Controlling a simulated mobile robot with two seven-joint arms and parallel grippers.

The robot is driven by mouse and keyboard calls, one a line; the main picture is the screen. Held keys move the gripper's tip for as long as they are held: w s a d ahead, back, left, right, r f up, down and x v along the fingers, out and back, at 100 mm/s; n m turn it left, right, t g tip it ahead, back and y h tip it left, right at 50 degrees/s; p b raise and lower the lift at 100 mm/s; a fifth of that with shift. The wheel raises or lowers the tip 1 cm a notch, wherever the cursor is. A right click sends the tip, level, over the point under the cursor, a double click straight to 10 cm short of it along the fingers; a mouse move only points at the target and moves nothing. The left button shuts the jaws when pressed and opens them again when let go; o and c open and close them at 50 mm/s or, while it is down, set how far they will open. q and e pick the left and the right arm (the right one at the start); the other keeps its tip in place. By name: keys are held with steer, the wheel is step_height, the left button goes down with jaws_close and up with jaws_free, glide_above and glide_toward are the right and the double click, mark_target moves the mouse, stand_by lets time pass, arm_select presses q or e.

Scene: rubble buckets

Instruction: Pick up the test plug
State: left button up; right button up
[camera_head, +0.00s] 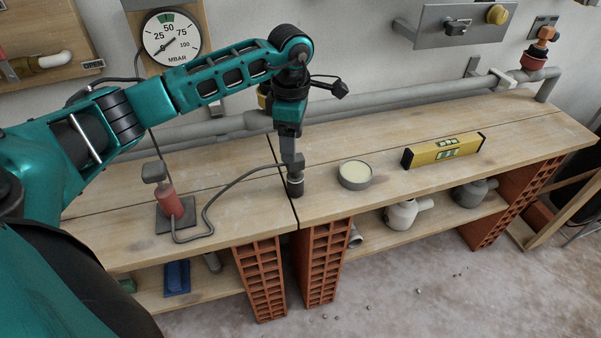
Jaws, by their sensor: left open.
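The test plug, a short dark cylinder (295,187), stands upright on the wooden bench at the gap between two boards. A grey hose (235,184) runs from its top to a small red hand pump (169,203) on a dark base plate. My left gripper (293,168) points down directly over the plug, with its jaws open at the plug's top. The fingers hide the top of the plug, and I cannot tell whether they touch it. My right gripper is not in view.
A round tin (355,175) stands just right of the plug. A yellow spirit level (443,151) lies further right. Grey pipe (400,100) runs along the wall behind. A pressure gauge (171,37) hangs at the upper left. Red hollow bricks (320,265) support the bench.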

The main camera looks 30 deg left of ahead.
mark_target(295, 172)
arm_select(q)
steer(key=f, duration=1)
steer(key=shift+s+d, duration=0.1)
steer(key=shift+d, duration=0.25)
steer(key=shift+r, duration=0.1)
steer(key=c, duration=1.2)
steer(key=shift+r, duration=0.1)
